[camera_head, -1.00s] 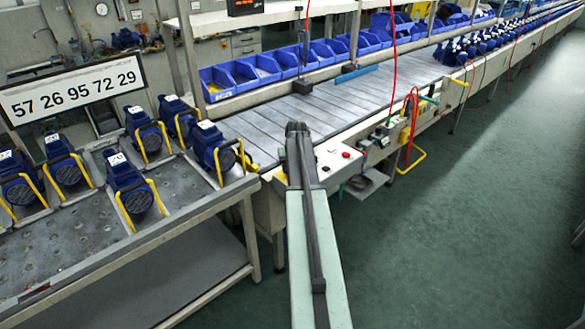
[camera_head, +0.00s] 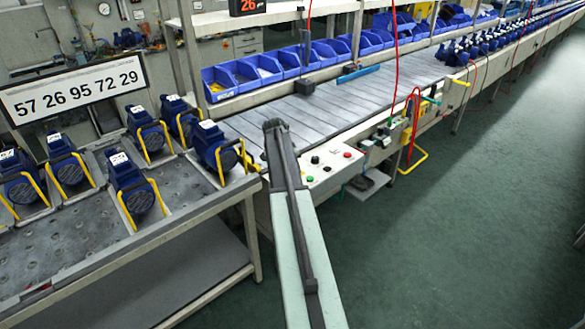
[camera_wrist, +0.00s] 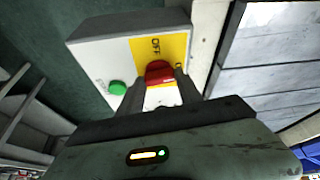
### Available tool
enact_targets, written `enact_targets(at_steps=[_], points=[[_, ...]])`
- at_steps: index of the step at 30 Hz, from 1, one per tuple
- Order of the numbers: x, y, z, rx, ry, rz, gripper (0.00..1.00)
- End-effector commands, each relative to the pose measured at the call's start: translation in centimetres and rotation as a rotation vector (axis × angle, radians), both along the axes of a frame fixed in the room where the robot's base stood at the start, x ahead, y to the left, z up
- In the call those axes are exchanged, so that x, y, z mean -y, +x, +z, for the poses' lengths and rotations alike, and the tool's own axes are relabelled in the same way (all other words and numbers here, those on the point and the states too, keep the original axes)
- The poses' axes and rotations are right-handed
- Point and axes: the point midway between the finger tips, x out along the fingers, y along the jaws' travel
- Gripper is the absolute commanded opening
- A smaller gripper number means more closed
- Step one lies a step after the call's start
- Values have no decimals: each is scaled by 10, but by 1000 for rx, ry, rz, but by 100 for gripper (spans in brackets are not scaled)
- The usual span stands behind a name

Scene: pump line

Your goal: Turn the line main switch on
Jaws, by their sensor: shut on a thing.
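The line main switch is a red knob (camera_wrist: 159,73) on a yellow plate in the wrist view. The plate is marked OFF; a second label to the right is partly hidden by a finger. My gripper (camera_wrist: 160,80) is shut on the red knob, with one dark finger on each side of it. The knob's exact angle is hard to tell. In the head view my gripper (camera_head: 272,126) is at the near left end of the line, and my arm hides the switch there.
A control panel (camera_head: 318,176) with a green button (camera_wrist: 117,88) lies beside the switch. The grey conveyor (camera_head: 345,100) runs away right. Blue pumps (camera_head: 130,185) stand on a table (camera_head: 75,235) at left. A display (camera_head: 247,6) shows 26.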

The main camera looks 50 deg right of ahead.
Motion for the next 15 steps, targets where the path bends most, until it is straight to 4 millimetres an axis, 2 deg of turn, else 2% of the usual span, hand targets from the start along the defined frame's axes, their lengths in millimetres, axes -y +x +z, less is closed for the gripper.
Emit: enact_targets(at_steps=[6,15], points=[[0,1,0,0,2,-99,1],[0,1,0,-1,2,-153,1]])
